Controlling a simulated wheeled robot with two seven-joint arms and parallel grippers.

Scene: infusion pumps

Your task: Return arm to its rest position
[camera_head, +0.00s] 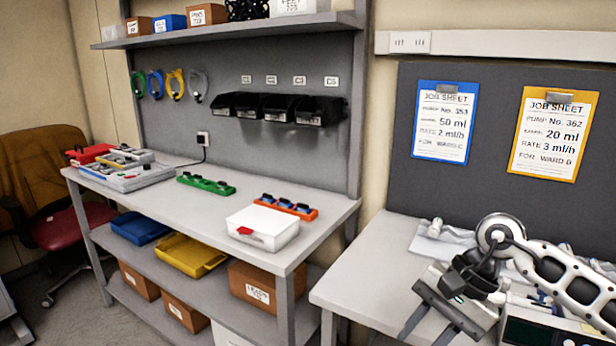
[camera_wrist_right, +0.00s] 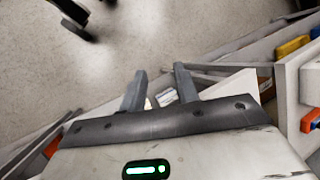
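My right arm (camera_head: 555,270) comes in from the right over the right-hand table in the head view. My right gripper (camera_head: 428,330) points down and to the left, above the table's front left part. In the right wrist view the right gripper (camera_wrist_right: 159,88) has its two fingers spread apart, with nothing held between them. Floor and a bit of shelving show beyond the fingertips. My left arm and gripper are not in view.
A pump (camera_head: 545,330) sits on the right-hand table (camera_head: 365,262), partly hidden by my arm. The left bench (camera_head: 150,205) holds a white box (camera_head: 262,228), a green rack (camera_head: 206,184) and an orange rack (camera_head: 286,206). A red chair (camera_head: 75,225) stands far left.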

